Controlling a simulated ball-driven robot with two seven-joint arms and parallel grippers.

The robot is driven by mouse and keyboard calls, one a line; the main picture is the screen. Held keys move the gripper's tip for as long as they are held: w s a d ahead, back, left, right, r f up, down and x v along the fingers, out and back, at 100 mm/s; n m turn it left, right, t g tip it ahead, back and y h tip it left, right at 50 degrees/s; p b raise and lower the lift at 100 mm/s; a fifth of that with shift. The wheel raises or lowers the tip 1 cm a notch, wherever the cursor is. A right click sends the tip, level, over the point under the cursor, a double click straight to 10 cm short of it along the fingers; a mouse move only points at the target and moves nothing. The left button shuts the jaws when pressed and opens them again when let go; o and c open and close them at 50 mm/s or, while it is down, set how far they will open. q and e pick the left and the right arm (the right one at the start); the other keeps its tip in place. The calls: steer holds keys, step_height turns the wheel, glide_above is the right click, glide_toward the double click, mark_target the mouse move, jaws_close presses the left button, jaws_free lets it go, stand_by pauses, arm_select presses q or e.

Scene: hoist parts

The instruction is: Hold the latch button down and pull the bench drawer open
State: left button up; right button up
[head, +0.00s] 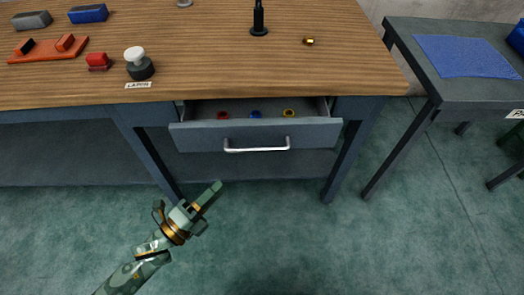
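The latch button (134,54) is a white knob on a dark round base, on the bench top near its front edge. A "LATCH" label is on the edge below it, and no gripper touches it. The bench drawer (190,141) stands partly open, with its silver handle (257,148) on the grey front. Small red, blue and yellow rings show inside. My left gripper (216,187) is below and left of the drawer, apart from the handle. Its fingers look like one bar, so I cannot tell if they are open. My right gripper is out of view.
The wooden bench top (200,60) carries a black post (259,20), a small brass part (308,41), a red part (98,62), an orange tray (45,54) and blue and grey blocks. A side table (440,90) with a blue mat stands right. Floor before the drawer is clear.

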mark_target(260, 148)
arm_select(q)
steer(key=b+x, duration=0.3)
steer(key=x, duration=1.2)
steer(key=shift+f, duration=0.1)
steer(key=shift+w+d, duration=0.2)
steer(key=shift+d, duration=0.1)
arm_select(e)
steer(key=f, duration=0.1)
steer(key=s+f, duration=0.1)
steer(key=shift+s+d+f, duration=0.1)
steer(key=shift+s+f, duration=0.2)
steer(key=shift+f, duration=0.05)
arm_select(q)
jaws_close()
